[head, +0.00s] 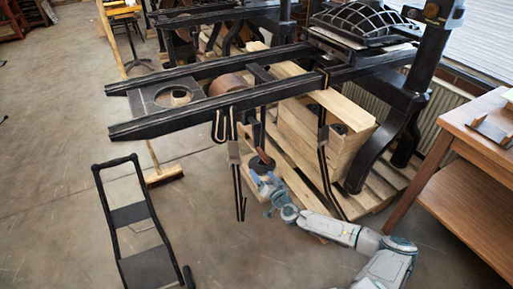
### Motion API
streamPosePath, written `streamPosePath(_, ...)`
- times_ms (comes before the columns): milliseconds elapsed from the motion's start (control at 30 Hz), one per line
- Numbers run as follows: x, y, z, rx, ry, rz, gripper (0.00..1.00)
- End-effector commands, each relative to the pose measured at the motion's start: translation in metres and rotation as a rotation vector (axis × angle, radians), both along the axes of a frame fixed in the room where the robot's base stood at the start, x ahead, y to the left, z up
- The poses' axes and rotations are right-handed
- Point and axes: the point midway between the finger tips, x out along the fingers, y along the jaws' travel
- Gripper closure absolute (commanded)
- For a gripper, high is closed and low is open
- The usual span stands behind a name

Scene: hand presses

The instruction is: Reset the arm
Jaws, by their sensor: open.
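The black press rails (205,113) run above the gripper, with dark straps hanging down nearby. Stacked planks (320,135) stand behind it. A wooden table (475,150) is at the right, a black hand cart (140,225) at lower left. The floor between cart and arm is clear.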

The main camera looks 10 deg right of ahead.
Motion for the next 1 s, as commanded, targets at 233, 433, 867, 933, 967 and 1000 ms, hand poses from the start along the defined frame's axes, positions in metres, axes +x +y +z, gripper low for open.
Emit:
streamPosePath(233, -0.004, -0.001, 0.0, 0.0, 0.0, 0.0, 0.18)
streamPosePath(433, -0.004, -0.001, 0.0, 0.0, 0.0, 0.0, 0.18)
streamPosePath(867, -0.021, 0.05, 0.042, -0.529, -0.267, 0.229, 0.18)
streamPosePath(933, -0.03, 0.065, 0.052, -0.688, -0.37, 0.301, 0.18)
streamPosePath(967, -0.034, 0.071, 0.057, -0.755, -0.415, 0.33, 0.18)
streamPosePath(1000, -0.039, 0.079, 0.062, -0.841, -0.477, 0.37, 0.18)
